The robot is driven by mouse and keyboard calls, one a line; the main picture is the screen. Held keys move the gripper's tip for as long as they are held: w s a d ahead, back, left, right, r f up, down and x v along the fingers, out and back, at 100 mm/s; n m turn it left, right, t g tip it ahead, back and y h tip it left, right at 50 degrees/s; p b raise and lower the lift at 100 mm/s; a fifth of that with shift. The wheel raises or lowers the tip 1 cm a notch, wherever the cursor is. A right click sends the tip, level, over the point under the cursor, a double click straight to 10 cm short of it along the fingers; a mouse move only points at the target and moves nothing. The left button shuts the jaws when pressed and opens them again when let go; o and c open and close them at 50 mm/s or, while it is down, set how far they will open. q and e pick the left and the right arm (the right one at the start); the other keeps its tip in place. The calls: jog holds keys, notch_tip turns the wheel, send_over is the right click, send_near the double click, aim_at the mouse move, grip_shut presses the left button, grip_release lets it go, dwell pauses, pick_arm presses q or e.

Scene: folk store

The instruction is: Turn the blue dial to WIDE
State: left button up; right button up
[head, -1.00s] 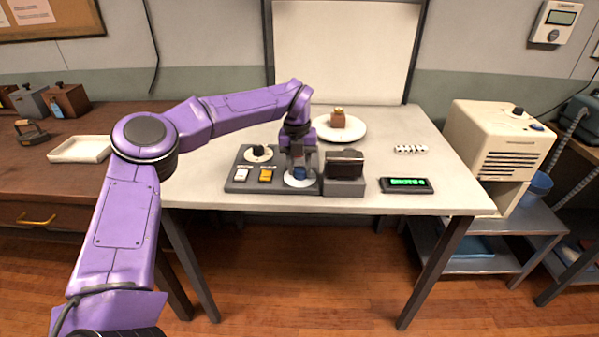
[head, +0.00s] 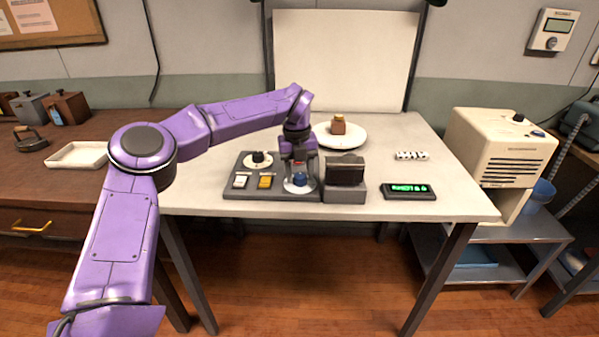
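The blue dial (head: 300,179) sits on a round white plate (head: 297,188) at the right end of a dark control panel (head: 250,192) on the white table. My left gripper (head: 299,172) points down right over the blue dial, its fingers at the dial's top. Whether the fingers touch or grip the dial is too small to tell. The dial's marks and the word WIDE cannot be read. A black dial (head: 258,158) on a white disc, a white switch (head: 241,181) and a yellow switch (head: 265,182) share the panel. My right gripper is not in view.
A dark box device (head: 345,180) stands close right of the panel. A small display with green text (head: 408,190) lies farther right. Behind are a white turntable (head: 352,137) bearing a brown bottle-like object (head: 338,125) and a patterned strip (head: 411,155). The table's right side is mostly clear.

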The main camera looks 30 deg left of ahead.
aim_at(297, 175)
pick_arm(q)
jog(key=shift+o, duration=0.5)
notch_tip(297, 175, up, 10)
jog(key=shift+a+r, duration=0.2)
jog(key=shift+a, duration=0.05)
jog(key=shift+s, duration=0.15)
